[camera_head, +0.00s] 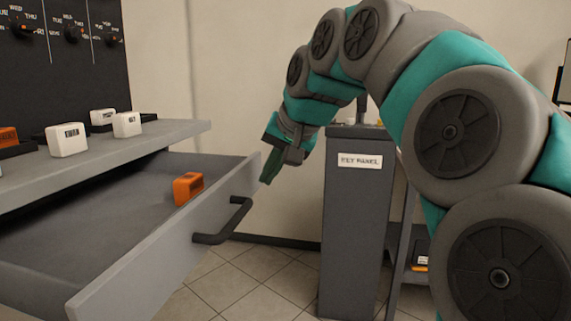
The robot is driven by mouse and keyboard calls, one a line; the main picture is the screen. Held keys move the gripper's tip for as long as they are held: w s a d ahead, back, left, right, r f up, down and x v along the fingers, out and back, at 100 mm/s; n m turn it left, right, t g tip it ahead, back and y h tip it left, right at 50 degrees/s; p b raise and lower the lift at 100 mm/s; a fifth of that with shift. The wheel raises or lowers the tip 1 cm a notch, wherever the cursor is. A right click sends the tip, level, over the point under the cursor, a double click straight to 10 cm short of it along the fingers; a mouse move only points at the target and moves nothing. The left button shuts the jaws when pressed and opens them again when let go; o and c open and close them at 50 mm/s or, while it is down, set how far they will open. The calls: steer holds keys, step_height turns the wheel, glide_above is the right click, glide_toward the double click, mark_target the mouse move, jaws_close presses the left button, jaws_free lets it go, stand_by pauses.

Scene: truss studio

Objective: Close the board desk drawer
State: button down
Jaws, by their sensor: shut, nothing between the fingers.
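The board desk drawer (150,257) is grey and stands well out from under the desk top (110,148). Its dark bar handle (228,222) is on the front panel. An orange block (188,187) lies inside the drawer near the front. My gripper (269,175) is shut and empty, pointing down at the far end of the drawer front, above the level of the handle. I cannot tell whether it touches the panel.
White blocks (67,139) and dark trays stand on the desk top below a black board with dials (75,35). A grey pedestal labelled "KEY PANEL" (357,215) stands behind my arm.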

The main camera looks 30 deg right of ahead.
steer(key=shift+w+a, duration=0.55)
steer(key=shift+a, duration=0.1)
